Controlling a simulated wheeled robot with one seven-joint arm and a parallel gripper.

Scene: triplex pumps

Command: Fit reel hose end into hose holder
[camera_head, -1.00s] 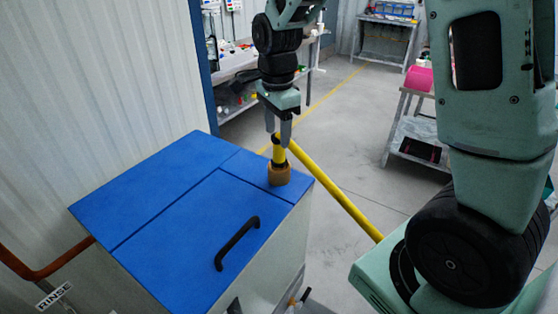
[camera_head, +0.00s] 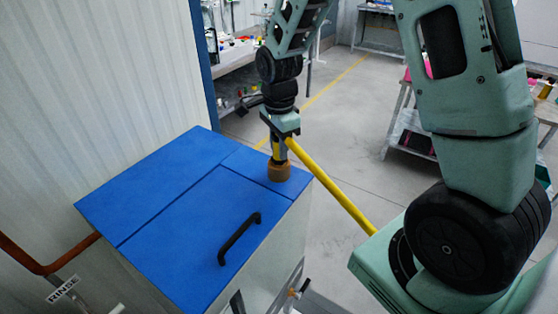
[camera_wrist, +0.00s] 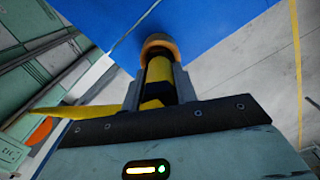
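The hose holder (camera_head: 279,173) is a brown-orange ring-shaped cup on the right corner of the blue lid. In the wrist view the holder (camera_wrist: 158,42) lies just beyond my fingertips. My gripper (camera_head: 279,154) points down over it, fingers on both sides of the yellow reel hose end (camera_wrist: 159,70) with its dark bands. The hose end's tip lies at the holder's opening and appears to be inside it; how deep is hidden. The yellow hose (camera_head: 330,187) slopes from the gripper down to the right.
The blue lid (camera_head: 165,190) has a black handle (camera_head: 239,238) on top. A ribbed wall (camera_head: 90,80) is at left, with a copper-coloured pipe and a RINSE label (camera_head: 62,290). Shelves and a grey bench stand behind. Floor right of the cabinet is open.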

